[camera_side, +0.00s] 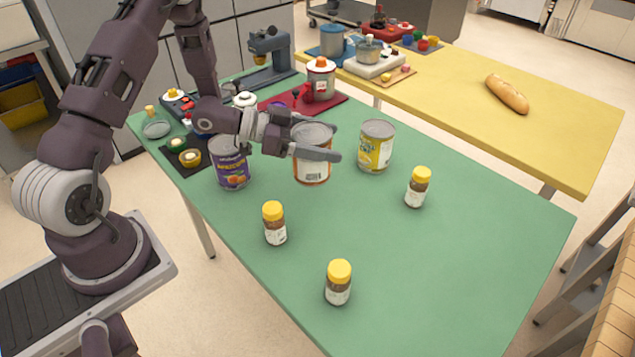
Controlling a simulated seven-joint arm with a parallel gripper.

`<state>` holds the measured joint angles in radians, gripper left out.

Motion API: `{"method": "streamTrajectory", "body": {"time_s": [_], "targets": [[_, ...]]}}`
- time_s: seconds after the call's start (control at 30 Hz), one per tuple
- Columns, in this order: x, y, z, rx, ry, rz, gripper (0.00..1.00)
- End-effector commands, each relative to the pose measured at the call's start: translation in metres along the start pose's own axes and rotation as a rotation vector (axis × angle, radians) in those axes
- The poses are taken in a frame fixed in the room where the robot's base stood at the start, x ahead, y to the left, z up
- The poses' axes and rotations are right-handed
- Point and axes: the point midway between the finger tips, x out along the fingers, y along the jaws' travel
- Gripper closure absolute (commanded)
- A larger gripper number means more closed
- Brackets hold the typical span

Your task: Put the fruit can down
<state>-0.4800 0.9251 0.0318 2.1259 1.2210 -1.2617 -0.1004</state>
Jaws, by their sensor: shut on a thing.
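My gripper (331,142) is shut on the fruit can (312,172), with its fingers around the upper part of the can. The can is upright, with a grey metal top, a pale printed panel and orange edging. I cannot tell whether its base touches the green table (420,270) or hangs just above it. A purple can with fruit on its label (232,168) stands to its left, partly behind my wrist. A yellow can (376,147) stands to its right, apart from it.
Yellow-capped jars (274,222), (338,283) and (418,187) stand in front and to the right. A red mat (335,103) with a canister (320,80) lies behind. The table's right front is clear. A yellow table (450,85) holds bread (507,94).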

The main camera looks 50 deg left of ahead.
Motion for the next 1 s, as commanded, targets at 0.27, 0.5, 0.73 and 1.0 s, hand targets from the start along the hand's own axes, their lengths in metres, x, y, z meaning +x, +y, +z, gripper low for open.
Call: {"method": "streamTrajectory", "body": {"time_s": [0.27, 0.5, 0.73, 1.0], "targets": [[0.015, 0.000, 0.046, -0.001, 0.002, 0.000, 0.97], [0.022, -0.001, 0.067, 0.002, 0.004, -0.002, 0.97], [0.022, -0.001, 0.068, 0.002, 0.004, -0.003, 0.97], [0.023, -0.001, 0.070, 0.002, 0.001, -0.003, 0.02]]}}
